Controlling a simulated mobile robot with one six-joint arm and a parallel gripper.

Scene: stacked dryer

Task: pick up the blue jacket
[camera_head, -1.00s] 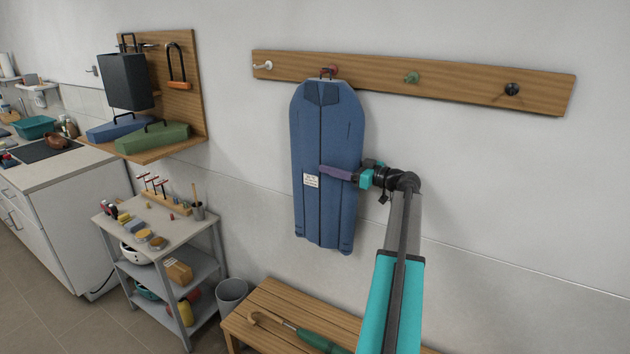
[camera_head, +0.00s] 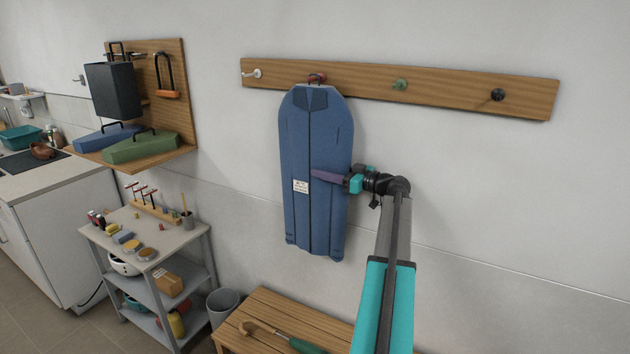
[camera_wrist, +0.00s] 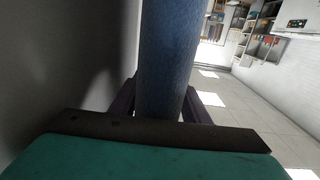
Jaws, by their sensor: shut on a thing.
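The blue jacket (camera_head: 300,140) hangs upright and flat against the wall in the head view, its top loop at the red hook (camera_head: 318,77). A white label (camera_head: 300,186) shows on its front. My gripper (camera_head: 325,176) reaches in from the right at about mid-height, with its purple fingers at the jacket. In the wrist view the blue jacket (camera_wrist: 165,60) runs between the two fingers, and the gripper is shut on it. The fingertips are hidden behind the cloth there. I cannot tell whether the loop bears on the hook or is lifted off it.
The wooden rail (camera_head: 440,92) also has white, green and black hooks. A wooden bench (camera_head: 270,305) with an umbrella-like item (camera_head: 300,343) stands below. A grey bin (camera_head: 222,305) and a loaded cart (camera_head: 150,240) are to the left. The wall to the right is clear.

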